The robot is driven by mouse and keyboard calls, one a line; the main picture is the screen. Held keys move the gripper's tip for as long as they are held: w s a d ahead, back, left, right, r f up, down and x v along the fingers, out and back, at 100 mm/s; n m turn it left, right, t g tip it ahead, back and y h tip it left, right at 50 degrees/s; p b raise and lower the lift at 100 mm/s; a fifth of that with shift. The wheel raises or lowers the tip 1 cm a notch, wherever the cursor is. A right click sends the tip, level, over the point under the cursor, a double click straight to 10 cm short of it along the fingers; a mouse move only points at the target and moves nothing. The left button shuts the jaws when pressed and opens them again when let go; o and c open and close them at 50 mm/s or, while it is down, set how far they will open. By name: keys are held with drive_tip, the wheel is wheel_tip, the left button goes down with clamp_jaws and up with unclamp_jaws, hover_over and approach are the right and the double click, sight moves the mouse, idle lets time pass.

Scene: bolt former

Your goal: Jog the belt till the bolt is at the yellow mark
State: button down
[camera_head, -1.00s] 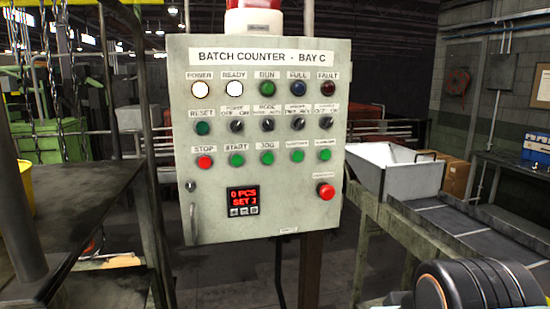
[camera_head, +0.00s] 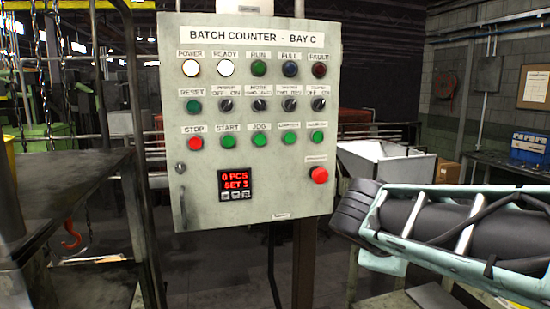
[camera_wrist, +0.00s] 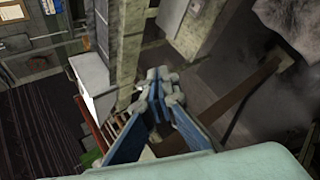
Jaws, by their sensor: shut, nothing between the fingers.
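The batch counter panel (camera_head: 250,190) faces me in the head view. Its green JOG button (camera_head: 259,140) is in the lower button row, between START (camera_head: 228,141) and another green button. The red display (camera_head: 236,182) reads 0 PCS, SET 3. The POWER (camera_head: 191,68) and READY (camera_head: 226,68) lamps are lit; RUN, FULL and FAULT look dark. My gripper (camera_wrist: 160,76) shows in the wrist view, shut and empty, touching nothing that I can see. In the head view my arm is right of the panel and hides most of the belt area. I see no bolt or yellow mark.
A red mushroom button (camera_head: 318,175) sits at the panel's lower right. A white hopper (camera_head: 390,172) stands behind, to the right. A dark metal table (camera_head: 70,185) with posts is at the left. Open floor shows beneath the panel.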

drive_tip(key=w+a+r+n+t+h+b, duration=0.1)
drive_tip(key=w+a+r+n+t, duration=0.1)
drive_tip(key=w+a+n, duration=0.15)
drive_tip(key=w+a+r+n+t+b, duration=0.1)
drive_tip(key=w+a+r+n+t, duration=0.15)
drive_tip(key=w, duration=0.25)
drive_tip(key=w+a+r+n+t+h+b, duration=0.1)
drive_tip(key=w+a+n+b, duration=0.15)
drive_tip(key=w, duration=0.25)
drive_tip(key=s+a+r+n+t+p, duration=0.1)
drive_tip(key=s+a+r+t+p, duration=0.1)
drive_tip(key=a+r, duration=0.4)
drive_tip(key=s+a+r+n+t+p, duration=0.1)
drive_tip(key=s+a+r+p, duration=0.4)
drive_tip(key=a, duration=0.5)
wheel_tip(320, 180, up, 3)
drive_tip(key=shift+s+a+f+n+t+h, duration=0.2)
drive_tip(key=shift+s+a+n+t+h, duration=0.15)
drive_tip(key=shift+s+a+t+h, duration=0.1)
drive_tip(key=shift+w, duration=0.1)
